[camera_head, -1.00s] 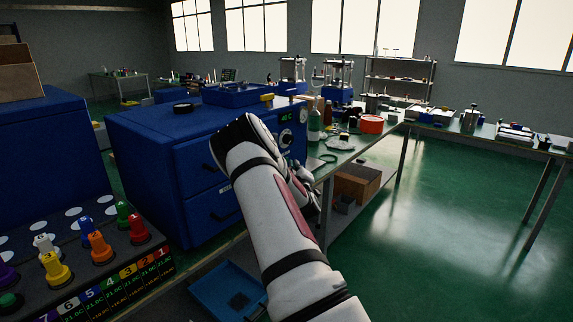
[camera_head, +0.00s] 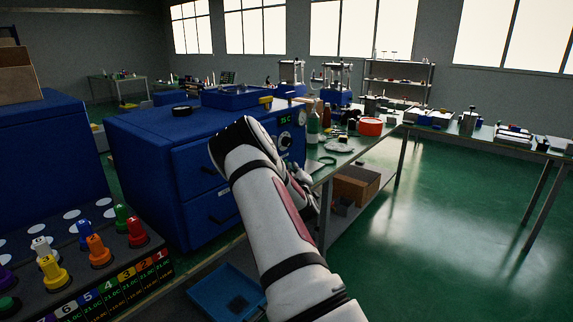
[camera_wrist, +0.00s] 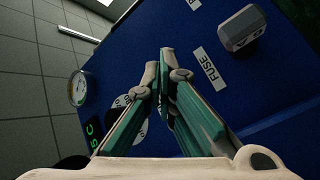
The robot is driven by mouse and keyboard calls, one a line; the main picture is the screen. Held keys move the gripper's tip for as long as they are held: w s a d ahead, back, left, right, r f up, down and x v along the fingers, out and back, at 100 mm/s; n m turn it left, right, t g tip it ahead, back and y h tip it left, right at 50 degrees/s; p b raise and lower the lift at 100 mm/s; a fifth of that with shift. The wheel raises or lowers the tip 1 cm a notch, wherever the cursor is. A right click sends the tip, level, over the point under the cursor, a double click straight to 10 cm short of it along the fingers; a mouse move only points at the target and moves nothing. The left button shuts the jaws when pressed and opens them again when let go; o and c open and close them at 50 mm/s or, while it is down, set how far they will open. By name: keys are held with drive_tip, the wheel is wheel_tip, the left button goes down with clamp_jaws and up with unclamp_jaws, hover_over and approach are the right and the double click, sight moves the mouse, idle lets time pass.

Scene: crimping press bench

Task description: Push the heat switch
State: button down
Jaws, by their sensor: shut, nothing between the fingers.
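The blue oven cabinet (camera_head: 150,150) stands left of my arm in the head view. Its front panel (camera_wrist: 225,100) fills much of the wrist view. My gripper (camera_wrist: 168,68) is shut and empty in front of this panel; I cannot tell whether it touches it. A white dial (camera_wrist: 140,130) is partly hidden behind the fingers. I cannot make out a switch marked for heat. In the head view my arm hides most of the gripper; the dial (camera_head: 285,142) and green display (camera_head: 286,117) show beyond it.
The panel also carries a FUSE label (camera_wrist: 209,69), a grey hexagonal knob (camera_wrist: 242,27) and a round gauge (camera_wrist: 78,88). A cluttered workbench (camera_head: 345,157) stands right of the cabinet. Coloured plugs fill a black rack (camera_head: 115,268) at lower left. Green floor (camera_head: 440,230) is open at right.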

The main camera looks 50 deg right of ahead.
idle(0.4)
drive_tip(key=shift+w+a+b, duration=0.1)
drive_tip(key=shift+w+b, duration=0.3)
drive_tip(key=shift+w, duration=0.05)
drive_tip(key=shift+w+a, duration=0.15)
drive_tip(key=shift+w, duration=0.3)
idle(0.4)
drive_tip(key=shift+s+a+f, duration=0.15)
drive_tip(key=shift+s+f, duration=0.15)
drive_tip(key=shift+s, duration=0.4)
drive_tip(key=shift+s+r, duration=0.1)
drive_tip(key=shift+s, duration=0.15)
drive_tip(key=shift+s+d+p, duration=0.2)
drive_tip(key=shift+s+p, duration=0.3)
drive_tip(key=shift+s, duration=0.95)
drive_tip(key=shift+s+d+p, duration=0.2)
drive_tip(key=shift+s+p, duration=0.25)
drive_tip(key=shift+s, duration=0.95)
